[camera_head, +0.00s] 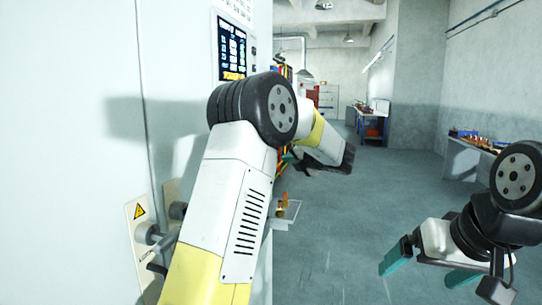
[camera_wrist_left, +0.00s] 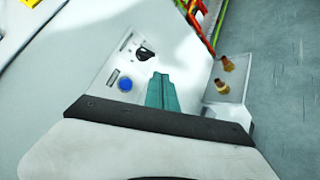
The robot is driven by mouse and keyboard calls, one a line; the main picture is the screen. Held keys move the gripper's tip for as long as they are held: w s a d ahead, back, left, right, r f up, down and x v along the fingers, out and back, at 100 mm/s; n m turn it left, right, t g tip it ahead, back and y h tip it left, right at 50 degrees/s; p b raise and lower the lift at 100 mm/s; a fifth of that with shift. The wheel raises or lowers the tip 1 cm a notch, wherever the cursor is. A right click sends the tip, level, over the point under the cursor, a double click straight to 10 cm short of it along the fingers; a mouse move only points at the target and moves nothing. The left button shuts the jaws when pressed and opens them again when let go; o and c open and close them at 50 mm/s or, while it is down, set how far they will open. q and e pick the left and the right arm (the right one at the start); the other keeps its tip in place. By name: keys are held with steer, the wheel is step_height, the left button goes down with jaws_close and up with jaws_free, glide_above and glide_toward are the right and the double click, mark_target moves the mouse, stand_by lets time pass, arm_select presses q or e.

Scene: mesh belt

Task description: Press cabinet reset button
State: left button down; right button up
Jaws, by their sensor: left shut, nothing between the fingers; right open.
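In the left wrist view a pale control panel (camera_wrist_left: 160,45) carries a round blue button (camera_wrist_left: 125,84) and a black rotary knob (camera_wrist_left: 145,52). No readable label says which control is the reset. My left gripper (camera_wrist_left: 165,92) has its teal fingers shut together and empty, pointing at the panel just right of the blue button. Whether the tips touch the panel cannot be told. In the head view the large pale cabinet (camera_head: 70,90) fills the left side, and my left gripper (camera_head: 289,157) is partly hidden behind my arm. My right gripper (camera_head: 430,272) is open and empty at lower right.
A lit display (camera_head: 232,50) is on the cabinet. A plate with a yellow warning sign (camera_head: 139,211) is low on it. A clear tray (camera_head: 290,211) with brass-coloured pieces juts out near the left gripper. Open floor (camera_head: 340,240) lies to the right; workbenches stand farther off.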

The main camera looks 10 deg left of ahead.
arm_select(q)
steer(key=a, duration=0.8)
steer(key=shift+a, duration=0.4)
steer(key=shift+w+a, duration=0.1)
steer(key=shift+a, duration=0.05)
stand_by(1.9)
steer(key=shift+a, duration=0.25)
steer(key=shift+a, duration=0.55)
stand_by(0.8)
steer(key=shift+d, duration=0.9)
